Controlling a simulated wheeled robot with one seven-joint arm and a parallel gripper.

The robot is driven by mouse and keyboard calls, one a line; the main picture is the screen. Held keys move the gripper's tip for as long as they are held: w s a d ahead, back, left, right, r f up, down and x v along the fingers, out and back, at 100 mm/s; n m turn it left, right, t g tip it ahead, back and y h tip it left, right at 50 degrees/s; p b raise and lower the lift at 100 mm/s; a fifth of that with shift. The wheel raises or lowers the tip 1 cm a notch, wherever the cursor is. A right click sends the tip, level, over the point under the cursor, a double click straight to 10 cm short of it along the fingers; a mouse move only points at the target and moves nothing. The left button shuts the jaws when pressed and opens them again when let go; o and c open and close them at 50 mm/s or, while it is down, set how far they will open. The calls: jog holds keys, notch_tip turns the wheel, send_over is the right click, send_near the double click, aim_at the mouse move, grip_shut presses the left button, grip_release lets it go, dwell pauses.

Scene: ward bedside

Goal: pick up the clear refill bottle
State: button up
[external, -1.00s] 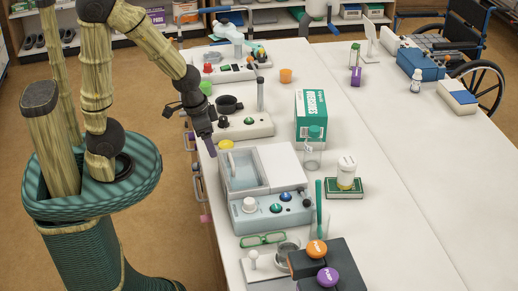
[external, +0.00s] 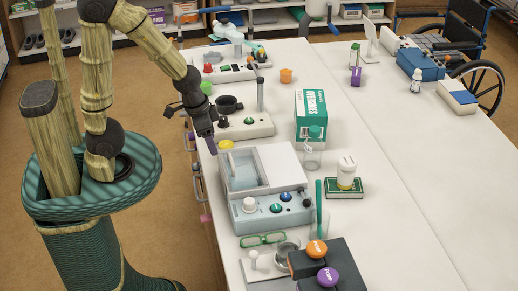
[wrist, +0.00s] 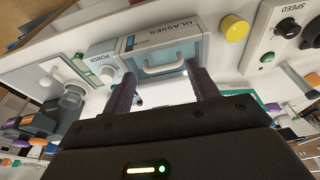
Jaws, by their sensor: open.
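The clear refill bottle (external: 312,158) stands upright on the white table in the external view, with a green cap. It is just in front of the green-and-white carton and behind the right end of the grey machine. My gripper (external: 213,150) is open and empty, above the table's left edge by the machine's far left corner. The bottle is well to its right. In the wrist view my open gripper (wrist: 165,88) points at the machine's glasses lid (wrist: 160,48). I cannot make out the bottle in the wrist view.
The grey machine (external: 268,213) lies between my gripper and the bottle's near side. The carton (external: 311,108) stands behind the bottle. A white jar (external: 346,172) on a green box is to its right. A control panel (external: 250,127) sits beyond my gripper.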

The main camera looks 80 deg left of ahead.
aim_at(313, 148)
jog(key=w+a+f+m+t, duration=0.1)
jog(key=w+a+m, duration=0.1)
jog(key=w, duration=0.2)
jog(key=w+a+f+m+t+y, duration=0.1)
jog(key=w+a+f+m, duration=0.1)
jog(key=w, duration=0.1)
jog(key=w+a+f+m+t+y, duration=0.1)
jog(key=w+a+f+m, duration=0.1)
jog(key=w, duration=0.2)
jog(key=shift+w+a+t, duration=0.3)
jog(key=shift+a+t, duration=0.05)
jog(key=shift+t, duration=0.05)
jog(key=w+a+m+t+y, duration=0.2)
jog(key=w+a+m+t, duration=0.2)
jog(key=w+a+m, duration=0.3)
jog(key=w+d+r+m+t+h, duration=0.2)
jog(key=w+d+m+t+h, duration=0.1)
jog(key=m, duration=0.9)
jog(key=w+d+r+m+t+h+b, duration=0.1)
jog(key=w+d+r+m+t+h, duration=0.2)
jog(key=m, duration=0.9)
jog(key=shift+w+d+r+m+t+h, duration=0.2)
jog(key=shift+w+d+m+t+h, duration=0.25)
jog(key=shift+w, duration=0.8)
notch_tip(313, 148, down, 8)
jog(key=w+p, duration=0.1)
jog(key=w, duration=0.1)
jog(key=shift+w+d, duration=0.25)
